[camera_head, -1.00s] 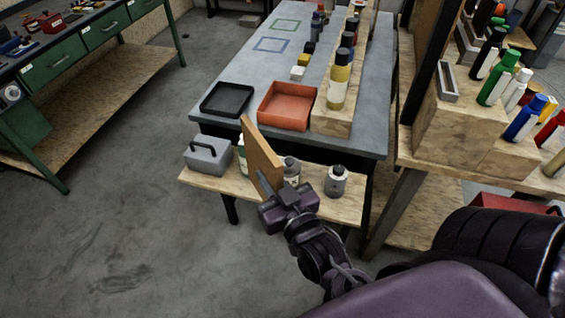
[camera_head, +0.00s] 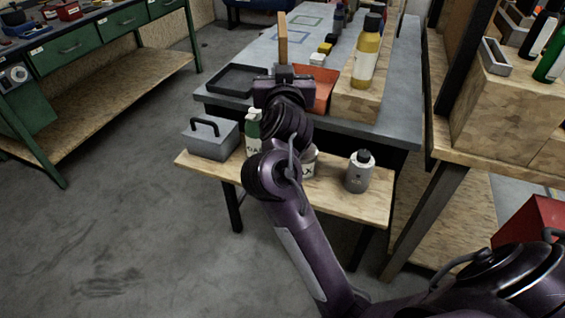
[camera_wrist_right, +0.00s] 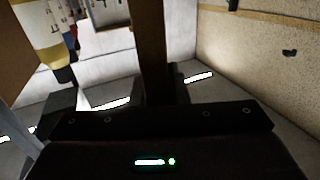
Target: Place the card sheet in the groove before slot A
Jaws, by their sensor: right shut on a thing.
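The card sheet (camera_head: 283,38) is a thin brown panel, seen nearly edge-on and upright in the head view. My right gripper (camera_head: 284,73) is shut on its lower end, above the near part of the grey table. In the right wrist view the sheet (camera_wrist_right: 149,45) stands as a dark brown upright strip, and the gripper (camera_wrist_right: 160,97) is in shadow at its foot. A long wooden block (camera_head: 372,103) with a yellow bottle (camera_head: 366,55) lies right of the gripper. I cannot make out a groove or a slot A label. My left gripper is not in view.
A black tray (camera_head: 212,79) and a partly hidden orange tray (camera_head: 323,76) sit on the grey table (camera_head: 400,130). A lower shelf holds a grey box (camera_head: 211,142) and several bottles, including a grey one (camera_head: 359,172). Wooden shelving (camera_head: 530,100) stands at right.

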